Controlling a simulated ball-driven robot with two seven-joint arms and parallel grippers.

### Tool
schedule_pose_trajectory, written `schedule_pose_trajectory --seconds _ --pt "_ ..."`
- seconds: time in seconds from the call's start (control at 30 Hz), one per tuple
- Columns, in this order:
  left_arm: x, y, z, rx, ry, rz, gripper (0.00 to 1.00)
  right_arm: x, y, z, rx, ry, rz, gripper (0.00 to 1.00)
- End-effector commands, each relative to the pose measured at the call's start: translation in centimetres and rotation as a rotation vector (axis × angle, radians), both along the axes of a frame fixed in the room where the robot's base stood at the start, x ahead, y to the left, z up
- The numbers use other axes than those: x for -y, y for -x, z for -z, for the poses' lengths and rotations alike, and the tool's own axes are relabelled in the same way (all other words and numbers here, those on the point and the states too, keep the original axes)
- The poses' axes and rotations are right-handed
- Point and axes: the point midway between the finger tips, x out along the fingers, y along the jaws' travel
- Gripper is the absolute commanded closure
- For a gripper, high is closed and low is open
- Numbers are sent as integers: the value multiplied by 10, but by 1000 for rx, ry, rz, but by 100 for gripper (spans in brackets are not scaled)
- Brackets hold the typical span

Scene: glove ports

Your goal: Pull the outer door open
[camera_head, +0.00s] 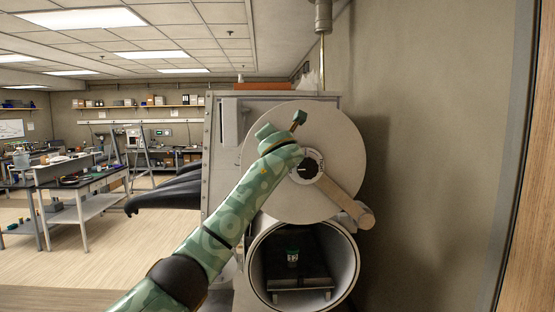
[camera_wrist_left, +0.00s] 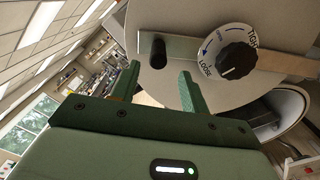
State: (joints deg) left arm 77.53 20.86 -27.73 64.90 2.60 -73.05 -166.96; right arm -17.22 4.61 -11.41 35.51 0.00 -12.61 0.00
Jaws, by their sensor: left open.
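The outer door, a large round pale disc (camera_head: 335,135), stands in front of the cabinet, above a round tube (camera_head: 351,262) whose mouth is uncovered. A flat bar crosses the door with a dial (camera_head: 308,166) at its middle; the dial, marked LOOSE and TIGHT, also shows in the wrist view (camera_wrist_left: 236,60). A black handle peg (camera_wrist_left: 158,54) sticks out near the bar's end. My left gripper (camera_head: 282,124) is open at the door's upper left. In the wrist view its fingertips (camera_wrist_left: 158,72) lie on either side of the peg, just below it; contact cannot be told. My right gripper is out of view.
Inside the tube are a dark tray (camera_head: 302,284) and a green-capped jar (camera_head: 292,257). Black gloves (camera_head: 165,195) stick out from the cabinet's left side. A wall (camera_head: 430,150) stands close on the right. Benches (camera_head: 85,185) are far left, with open floor between.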

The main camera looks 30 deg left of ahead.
Motion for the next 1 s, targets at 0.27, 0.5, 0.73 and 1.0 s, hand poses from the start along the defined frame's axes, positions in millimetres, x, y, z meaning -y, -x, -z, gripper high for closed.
schedule_pose_trajectory --seconds 0.27,0.5,0.73,1.0 --pt "33 52 3 3 1 2 55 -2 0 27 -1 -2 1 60" --pt "43 68 0 0 0 0 55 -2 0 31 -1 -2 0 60" --pt "43 68 -1 1 0 -1 55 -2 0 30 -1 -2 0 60" --pt "43 68 -1 5 7 -1 55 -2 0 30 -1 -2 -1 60"
